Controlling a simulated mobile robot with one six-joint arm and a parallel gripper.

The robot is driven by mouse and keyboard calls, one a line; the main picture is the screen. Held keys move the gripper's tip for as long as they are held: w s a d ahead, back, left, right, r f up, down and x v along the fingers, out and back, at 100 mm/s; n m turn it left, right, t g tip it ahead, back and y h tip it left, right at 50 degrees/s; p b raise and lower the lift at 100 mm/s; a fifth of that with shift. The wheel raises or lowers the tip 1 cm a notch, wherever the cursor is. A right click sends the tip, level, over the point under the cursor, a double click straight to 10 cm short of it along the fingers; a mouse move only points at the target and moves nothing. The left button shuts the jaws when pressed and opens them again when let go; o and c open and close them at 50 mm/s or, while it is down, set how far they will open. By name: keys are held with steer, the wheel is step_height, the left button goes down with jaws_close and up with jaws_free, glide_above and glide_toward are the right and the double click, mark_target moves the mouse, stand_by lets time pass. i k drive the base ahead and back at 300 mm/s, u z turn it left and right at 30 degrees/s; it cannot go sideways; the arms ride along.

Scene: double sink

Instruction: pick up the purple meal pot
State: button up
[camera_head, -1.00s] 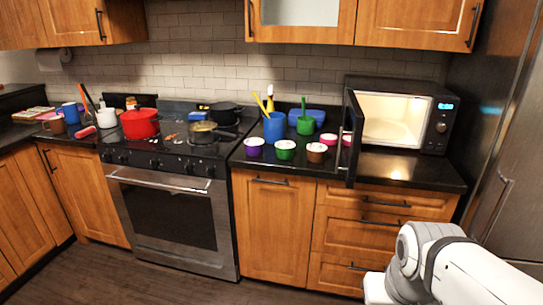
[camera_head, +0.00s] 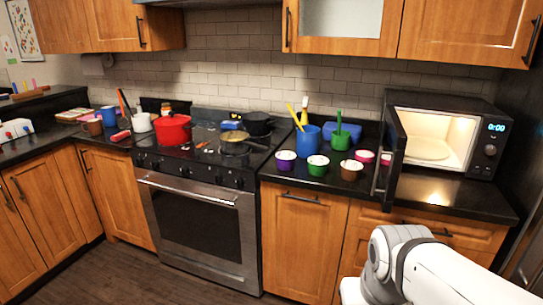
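The purple meal pot (camera_head: 285,161) is a small purple cup with a pale top. It stands upright on the black counter right of the stove, at the left end of a front row of pots. A green pot (camera_head: 317,166) and a brown pot (camera_head: 351,170) stand to its right. My white arm shows at the lower right, low in front of the drawers and well away from the purple pot. My gripper's fingers are not in view.
The microwave (camera_head: 470,137) stands open and lit, its door (camera_head: 391,155) jutting over the counter. A blue cup (camera_head: 308,140) with utensils and a green container (camera_head: 340,141) stand behind the pots. A red pot (camera_head: 173,129) is on the stove. The floor (camera_head: 125,275) at lower left is clear.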

mark_target(285, 160)
steer(key=u, duration=0.5)
steer(key=i, duration=1.95)
steer(key=z, duration=0.45)
steer(key=k, duration=0.85)
steer(key=z, duration=0.1)
steer(key=i, duration=0.85)
steer(key=u, duration=0.05)
